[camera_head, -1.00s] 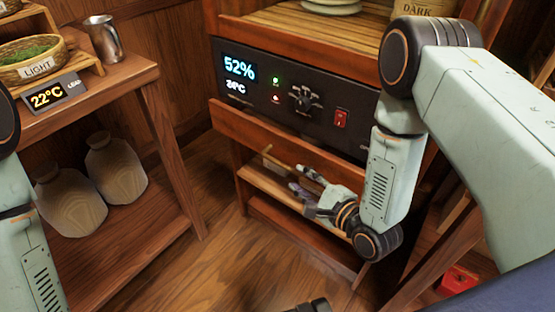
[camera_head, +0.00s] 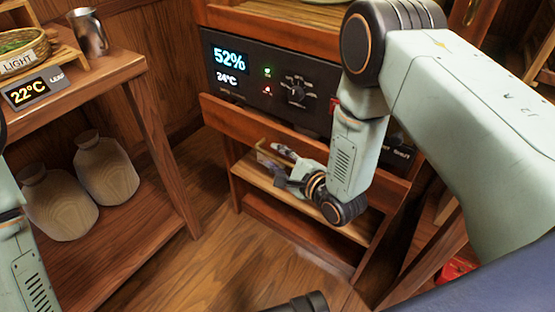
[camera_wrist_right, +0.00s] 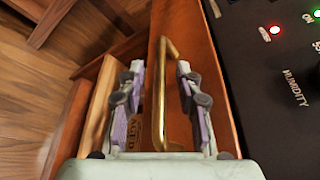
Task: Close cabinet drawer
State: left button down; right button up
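The cabinet drawer has a reddish wooden front (camera_head: 228,112) just below the black control panel. How far it stands out is hard to tell. Its brass handle (camera_head: 263,146) shows partly beside my right gripper (camera_head: 272,160). In the right wrist view the handle (camera_wrist_right: 164,75) runs between the two spread fingers of my right gripper (camera_wrist_right: 157,85), with a gap on each side. That gripper is open. Part of my left arm shows at the left edge of the head view, but its gripper is not seen.
The black control panel (camera_head: 250,98) is right above the drawer front. An open lower shelf (camera_head: 258,176) lies below it. On the left, a wooden stand (camera_head: 150,130) holds two jars (camera_head: 105,170) and a metal cup (camera_head: 88,33). The floor (camera_head: 225,255) between is clear.

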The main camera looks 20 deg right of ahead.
jog(key=shift+w, duration=0.1)
grip_shut()
jog(key=shift+d, duration=0.1)
dwell(0.6)
